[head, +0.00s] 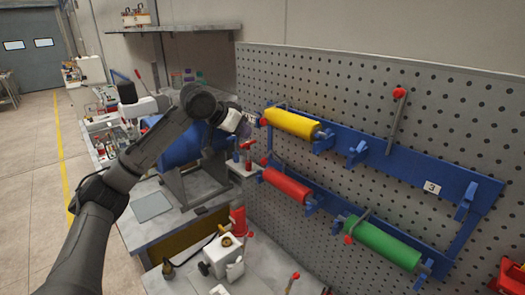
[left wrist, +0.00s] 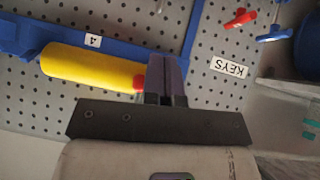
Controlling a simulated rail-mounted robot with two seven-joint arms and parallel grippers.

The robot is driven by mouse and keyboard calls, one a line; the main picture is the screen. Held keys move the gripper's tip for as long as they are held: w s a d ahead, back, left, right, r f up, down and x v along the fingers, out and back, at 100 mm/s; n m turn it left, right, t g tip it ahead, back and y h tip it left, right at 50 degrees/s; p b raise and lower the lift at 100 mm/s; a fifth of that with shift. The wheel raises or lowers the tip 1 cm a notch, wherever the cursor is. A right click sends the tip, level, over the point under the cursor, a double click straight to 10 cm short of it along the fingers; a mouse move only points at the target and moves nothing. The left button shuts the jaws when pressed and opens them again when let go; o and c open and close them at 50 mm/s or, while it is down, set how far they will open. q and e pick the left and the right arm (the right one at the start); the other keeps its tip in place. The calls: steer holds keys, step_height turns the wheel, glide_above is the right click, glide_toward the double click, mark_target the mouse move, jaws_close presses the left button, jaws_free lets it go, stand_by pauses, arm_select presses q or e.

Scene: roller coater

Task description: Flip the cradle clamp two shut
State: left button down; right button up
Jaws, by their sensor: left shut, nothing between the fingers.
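A blue rack (head: 400,167) on the pegboard holds a yellow roller (head: 292,124), a red roller (head: 286,185) and a green roller (head: 382,242). One clamp lever with a red knob (head: 398,110) stands raised above an empty cradle at the upper right. Other red-knobbed levers lie near the rollers. I cannot read which clamp is number two. My left gripper (head: 246,130) is by the left end of the yellow roller. In the left wrist view its fingers (left wrist: 166,80) are shut and empty beside the yellow roller (left wrist: 85,66), partly hiding its red-tipped end. My right gripper is out of view.
A bench (head: 190,215) with a blue drum (head: 178,147), a white device (head: 222,250) and red-handled parts stands below the rack. A "KEYS" label (left wrist: 229,66) and hanging red and blue items show in the left wrist view. The floor at left is open.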

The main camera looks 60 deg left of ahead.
arm_select(q)
steer(key=w+f+p, duration=0.3)
steer(key=w+f, duration=0.2)
steer(key=f, duration=0.3)
steer(key=shift+d+f+p, duration=0.15)
steer(key=shift+p, duration=0.2)
